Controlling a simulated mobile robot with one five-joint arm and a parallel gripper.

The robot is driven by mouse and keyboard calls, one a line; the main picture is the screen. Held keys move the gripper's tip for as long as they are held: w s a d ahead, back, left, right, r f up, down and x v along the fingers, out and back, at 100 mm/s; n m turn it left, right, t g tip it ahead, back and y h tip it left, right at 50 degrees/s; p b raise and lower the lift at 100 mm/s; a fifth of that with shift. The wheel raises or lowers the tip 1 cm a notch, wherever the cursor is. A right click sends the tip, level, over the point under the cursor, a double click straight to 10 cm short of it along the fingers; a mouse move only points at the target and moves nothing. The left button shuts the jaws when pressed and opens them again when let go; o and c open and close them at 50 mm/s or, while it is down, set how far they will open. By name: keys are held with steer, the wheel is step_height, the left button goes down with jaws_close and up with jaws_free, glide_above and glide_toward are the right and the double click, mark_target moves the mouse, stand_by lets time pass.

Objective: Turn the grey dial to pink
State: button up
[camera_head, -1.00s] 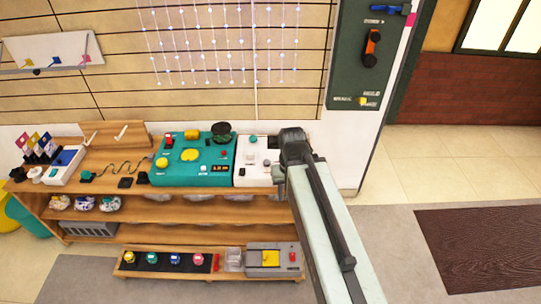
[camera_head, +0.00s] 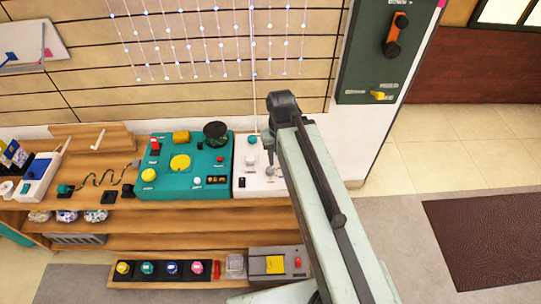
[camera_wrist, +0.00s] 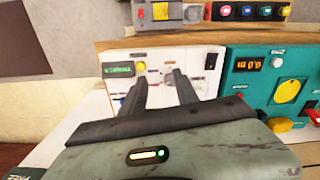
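A white panel (camera_head: 245,186) sits on the wooden bench, right of the teal panel. A small grey knob (camera_head: 269,173), which looks like the grey dial, is near its front edge, beside my arm. In the wrist view a grey knob (camera_wrist: 168,76) shows between the fingers on the white panel (camera_wrist: 190,56). Its colour marks are too small to read. My gripper (camera_wrist: 160,82) has its two dark fingers apart, pointing at the panel, with nothing clearly held. Whether a finger touches the knob cannot be told. In the head view my arm hides the panel's right part and the fingertips.
The teal panel (camera_head: 210,160) with knobs, buttons and a black bowl-like part stands close beside the white one. A lower shelf holds several coloured buttons (camera_head: 172,268) and a grey box (camera_head: 283,252). Open floor (camera_head: 400,200) lies to the right.

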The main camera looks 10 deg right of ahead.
steer(key=shift+o, duration=0.3)
steer(key=shift+a, duration=0.3)
steer(key=o, duration=0.3)
steer(key=shift+w+f+n+b, duration=0.2)
steer(key=shift+w+n+b, duration=0.1)
steer(key=n+b, duration=0.6)
steer(key=n, duration=0.1)
glide_above(270, 169)
step_height(270, 169, down, 6)
steer(key=shift+r, duration=0.1)
steer(key=shift+n, duration=0.4)
step_height(270, 169, down, 8)
steer(key=b, duration=0.7)
steer(key=shift+r, duration=0.1)
steer(key=shift+s+r, duration=0.1)
steer(key=shift+r, duration=0.05)
steer(key=c, duration=1.1)
steer(key=shift+d, duration=0.2)
jaws_close()
steer(key=shift+a, duration=0.15)
